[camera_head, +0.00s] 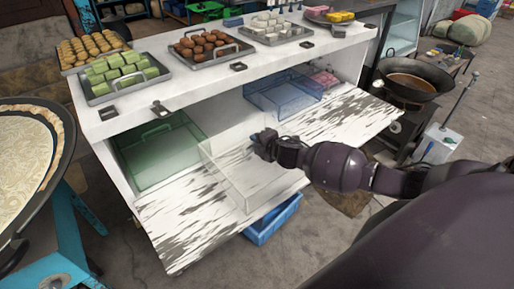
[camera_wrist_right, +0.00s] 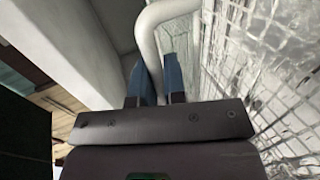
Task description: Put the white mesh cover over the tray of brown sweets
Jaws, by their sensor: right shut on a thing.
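The tray of brown sweets (camera_head: 228,56) stands on the white counter top, between a tray of green sweets and a tray of pale sweets. The white mesh cover (camera_head: 238,178) is a see-through box at the front of the cabinet, above or on the lowered flap. My right gripper (camera_head: 264,142) is at its upper right edge, lower than the counter top. In the right wrist view, my right gripper (camera_wrist_right: 162,85) has its blue fingers shut on the cover's white handle (camera_wrist_right: 148,42). The cover's mesh wall (camera_wrist_right: 265,75) is to the right. My left gripper is out of view.
A green cover (camera_head: 165,150) and a blue cover (camera_head: 285,92) sit inside the open cabinet. The worn white flap (camera_head: 345,118) juts out in front. A wok (camera_head: 408,85) stands at right and a round pan (camera_head: 30,150) at left.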

